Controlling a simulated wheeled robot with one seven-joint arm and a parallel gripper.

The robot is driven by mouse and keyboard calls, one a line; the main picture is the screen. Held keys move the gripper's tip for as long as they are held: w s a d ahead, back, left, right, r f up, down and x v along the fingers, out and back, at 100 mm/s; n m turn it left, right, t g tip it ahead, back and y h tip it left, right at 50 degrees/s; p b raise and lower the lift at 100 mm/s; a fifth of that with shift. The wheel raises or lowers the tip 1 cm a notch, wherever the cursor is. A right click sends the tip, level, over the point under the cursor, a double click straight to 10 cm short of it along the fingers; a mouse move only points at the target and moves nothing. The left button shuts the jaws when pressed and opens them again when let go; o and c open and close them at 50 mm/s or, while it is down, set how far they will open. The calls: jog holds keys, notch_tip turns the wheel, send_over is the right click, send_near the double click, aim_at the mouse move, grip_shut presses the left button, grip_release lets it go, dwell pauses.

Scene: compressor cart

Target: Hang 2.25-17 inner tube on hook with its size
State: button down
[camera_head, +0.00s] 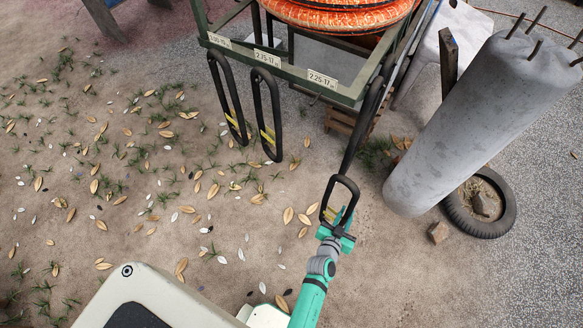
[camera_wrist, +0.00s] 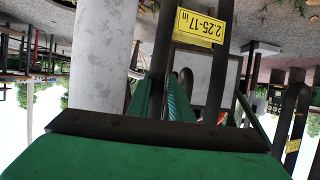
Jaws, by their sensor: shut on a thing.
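In the wrist view, a yellow tag (camera_wrist: 199,27) on the held tube reads 2.25-17 in, upside down, and my green fingers (camera_wrist: 165,98) reach towards the tube.
Two black tubes with yellow tags hang from the frame: one (camera_head: 267,115) under the 2.75-17 label (camera_head: 267,58), one (camera_head: 228,95) further left. A grey concrete column (camera_head: 480,115) with rods and a tyre (camera_head: 505,212) stand right. Leaf-strewn ground is open left.

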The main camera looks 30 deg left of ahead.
jog(key=s+a+r+m+h, duration=0.1)
jog(key=a+r, duration=0.8)
jog(key=r, duration=0.3)
jog(key=s+a+r, duration=0.2)
jog(key=a+r, duration=0.6)
jog(key=r, duration=0.4)
jog(key=r+x, duration=0.1)
jog(key=x, duration=1.1)
jog(key=shift+w+a+r, duration=0.25)
jog(key=shift+w, duration=0.1)
jog(key=c, duration=1.5)
grip_release()
jog(key=shift+f, duration=0.1)
jog(key=shift+s, duration=0.1)
